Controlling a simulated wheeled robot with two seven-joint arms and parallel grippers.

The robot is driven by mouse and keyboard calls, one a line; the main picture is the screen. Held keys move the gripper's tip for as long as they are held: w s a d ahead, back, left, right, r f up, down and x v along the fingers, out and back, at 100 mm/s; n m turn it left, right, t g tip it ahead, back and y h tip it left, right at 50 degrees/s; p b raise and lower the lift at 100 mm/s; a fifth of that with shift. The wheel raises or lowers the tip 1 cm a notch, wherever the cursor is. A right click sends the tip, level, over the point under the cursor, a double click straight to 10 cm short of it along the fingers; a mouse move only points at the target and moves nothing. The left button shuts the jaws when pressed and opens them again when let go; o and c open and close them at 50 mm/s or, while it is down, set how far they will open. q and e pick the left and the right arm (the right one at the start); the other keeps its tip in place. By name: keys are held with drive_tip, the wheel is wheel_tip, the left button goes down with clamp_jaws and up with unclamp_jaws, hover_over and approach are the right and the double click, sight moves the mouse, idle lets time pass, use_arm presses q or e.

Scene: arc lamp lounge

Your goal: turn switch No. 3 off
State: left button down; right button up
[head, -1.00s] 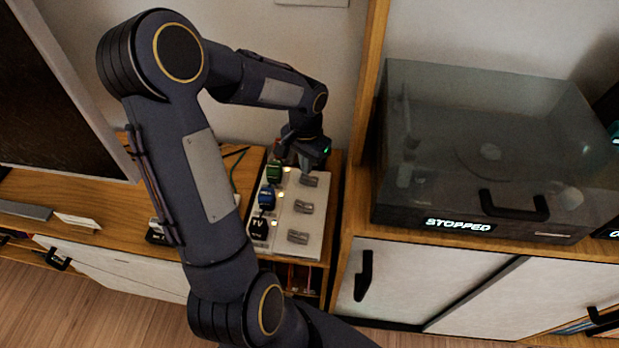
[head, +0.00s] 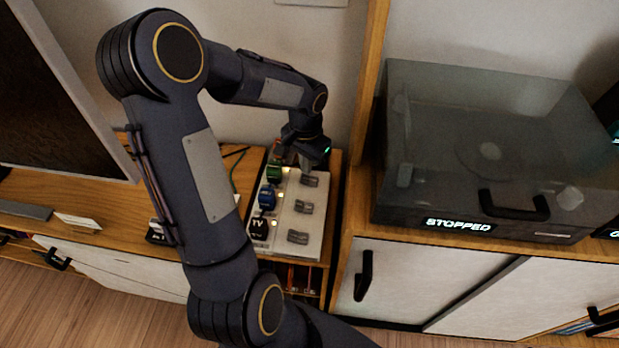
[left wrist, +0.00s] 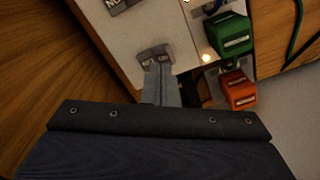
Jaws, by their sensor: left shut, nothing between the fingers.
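A pale switch panel (head: 317,232) lies on the wooden cabinet in the head view, with grey rocker switches in a row along it. The near switch (head: 298,237), middle switch (head: 303,206) and far switch (head: 309,180) show. My left gripper (head: 304,166) is shut and empty, pointing down beside the far switch. In the left wrist view its fingertips (left wrist: 158,72) are right at a grey switch (left wrist: 154,54); contact is unclear. A label (left wrist: 118,4) reading "NO" is cut off, so the switch number is not readable. My right gripper is not in view.
A green plug (head: 274,171), blue plug (head: 267,196) and black TV plug (head: 259,229) line the panel's left side. An orange plug (left wrist: 239,90) shows in the wrist view. A wooden upright (head: 366,90) and a covered turntable (head: 480,150) stand to the right.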

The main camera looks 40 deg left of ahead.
sight(306, 179)
use_arm(q)
drive_tip(key=shift+f+b, duration=1.25)
drive_tip(key=shift+f, duration=0.35)
idle(0.6)
drive_tip(key=shift+r, duration=0.1)
wheel_tip(306, 179, up, 7)
drive_tip(key=p, duration=0.6)
idle(0.6)
